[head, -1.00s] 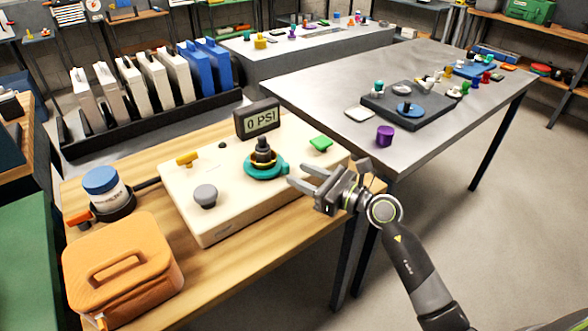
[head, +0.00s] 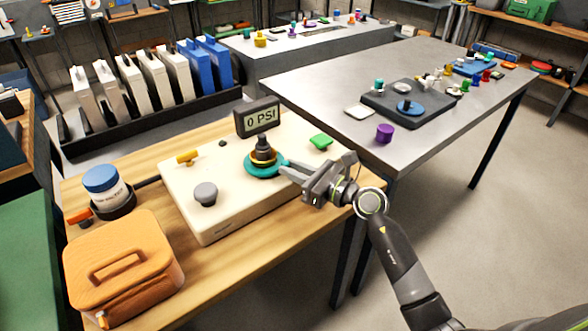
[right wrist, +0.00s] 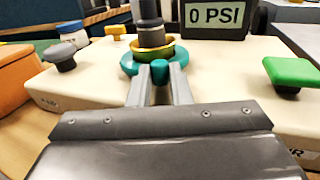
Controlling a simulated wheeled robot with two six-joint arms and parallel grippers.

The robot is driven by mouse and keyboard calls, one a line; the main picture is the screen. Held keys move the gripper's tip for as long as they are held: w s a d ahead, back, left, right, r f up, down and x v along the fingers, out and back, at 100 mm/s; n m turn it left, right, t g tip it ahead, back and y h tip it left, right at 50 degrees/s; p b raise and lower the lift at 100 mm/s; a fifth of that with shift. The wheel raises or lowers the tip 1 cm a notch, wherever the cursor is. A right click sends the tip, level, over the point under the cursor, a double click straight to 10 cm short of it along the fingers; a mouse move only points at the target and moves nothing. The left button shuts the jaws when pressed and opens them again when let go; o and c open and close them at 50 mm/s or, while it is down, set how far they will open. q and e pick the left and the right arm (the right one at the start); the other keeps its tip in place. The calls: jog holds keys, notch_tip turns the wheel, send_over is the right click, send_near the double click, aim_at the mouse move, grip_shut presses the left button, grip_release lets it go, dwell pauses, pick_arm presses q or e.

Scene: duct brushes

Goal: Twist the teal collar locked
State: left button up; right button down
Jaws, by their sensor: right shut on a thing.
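The teal collar (head: 259,170) sits around the base of a dark fitting (head: 263,150) with a brass ring, on a cream panel (head: 225,215). The collar also shows in the right wrist view (right wrist: 128,66), with a teal tab (right wrist: 160,71) sticking out toward my gripper. My right gripper (head: 287,170) reaches in from the right and is shut on this tab, one finger on each side. In the head view the fingers mostly hide the tab. My left gripper is not in view.
A display (head: 258,118) reading 0 PSI stands behind the fitting. The panel also carries a grey knob (head: 205,194), a yellow valve handle (head: 187,157) and a green button (head: 321,142). An orange case (head: 122,262) and a blue-lidded jar (head: 104,187) stand at the left.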

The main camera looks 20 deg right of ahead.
jog(key=shift+r+p, duration=0.1)
jog(key=shift+p, duration=0.2)
jog(key=h+p, duration=0.1)
jog(key=m+t+p, duration=0.1)
jog(key=p, duration=0.1)
jog(key=shift+s+a+r+h, duration=0.2)
jog(key=shift+s+a+h, duration=0.15)
jog(key=shift+a+h, duration=0.05)
jog(key=m+h+p, duration=0.1)
jog(key=p, duration=0.1)
jog(key=a+m+t+h+p, duration=0.1)
jog(key=h+p, duration=0.1)
jog(key=s+a+m+t+h+p, duration=0.1)
jog(key=p, duration=0.1)
jog(key=shift+s+a+f+m+t+h+p, duration=0.1)
jog(key=shift+f+m+t+h+p, duration=0.05)
jog(key=shift+m+h+p, duration=0.25)
jog(key=shift+s+a+f+m+t+h+p, duration=0.15)
jog(key=shift+m+h+p, duration=0.15)
jog(key=shift+h+p, duration=0.15)
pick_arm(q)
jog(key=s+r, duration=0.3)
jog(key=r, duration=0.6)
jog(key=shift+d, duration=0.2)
pick_arm(e)
jog(key=shift+w, duration=0.1)
jog(key=c, duration=1.3)
grip_release()
jog(key=shift+d, duration=0.15)
